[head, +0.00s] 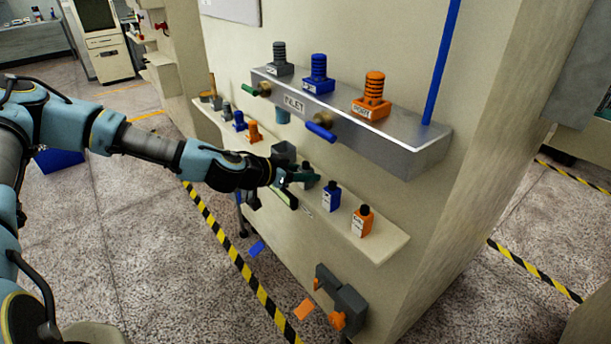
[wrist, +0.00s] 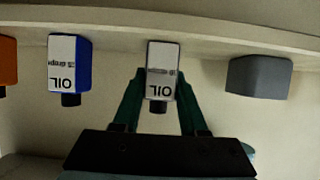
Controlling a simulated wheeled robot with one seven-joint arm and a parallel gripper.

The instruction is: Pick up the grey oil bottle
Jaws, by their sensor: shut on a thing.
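The grey oil bottle (wrist: 162,72) has a white OIL label and a dark cap, and appears upside down in the wrist view. My gripper (wrist: 158,88) has its two green fingers on either side of the bottle and is shut on it. The bottle's base is at or very near the shelf; I cannot tell whether it touches. In the head view my gripper (head: 299,177) is over the shelf, left of the blue bottle, and its fingers hide most of the grey bottle.
A blue oil bottle (head: 331,196) and an orange one (head: 362,221) stand on the cream shelf (head: 385,242), right of my gripper. A grey block (wrist: 258,77) is on the grey bottle's other side. The metal INLET ledge (head: 370,132) juts out above.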

